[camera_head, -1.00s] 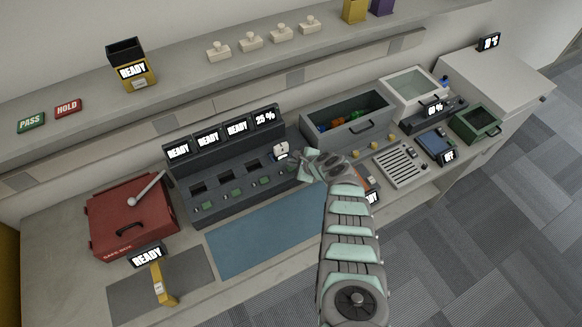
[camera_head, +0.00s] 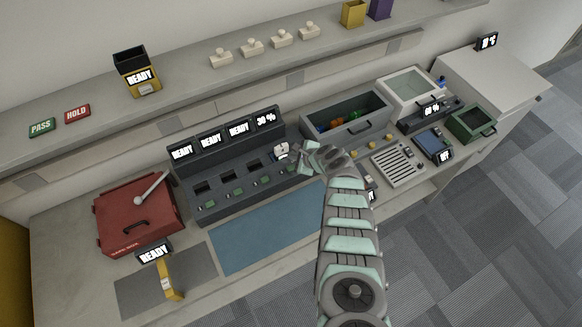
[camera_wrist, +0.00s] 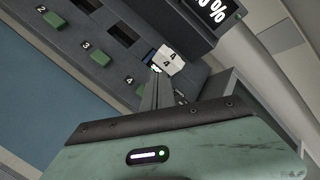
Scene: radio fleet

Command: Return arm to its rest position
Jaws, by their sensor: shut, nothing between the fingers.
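My gripper (camera_head: 301,158) is at the right end of the dark charging station (camera_head: 225,188) in the head view. In the wrist view my gripper (camera_wrist: 158,82) shows its narrow fingers together and empty, just below a white block marked 4 (camera_wrist: 168,60) seated in the station's fourth slot. The fingertips are close to the block; I cannot tell whether they touch it. My arm (camera_head: 350,220) reaches up from the lower middle of the head view. The displays above the slots read READY on three and 30 % on the rightmost (camera_head: 266,121).
A red case (camera_head: 120,225) with a handle stands left. A blue mat (camera_head: 270,228) lies bare in front of the station. A grey bin (camera_head: 340,128) with coloured items stands right, beside a slotted grey unit (camera_head: 397,165). A shelf (camera_head: 190,75) runs behind.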

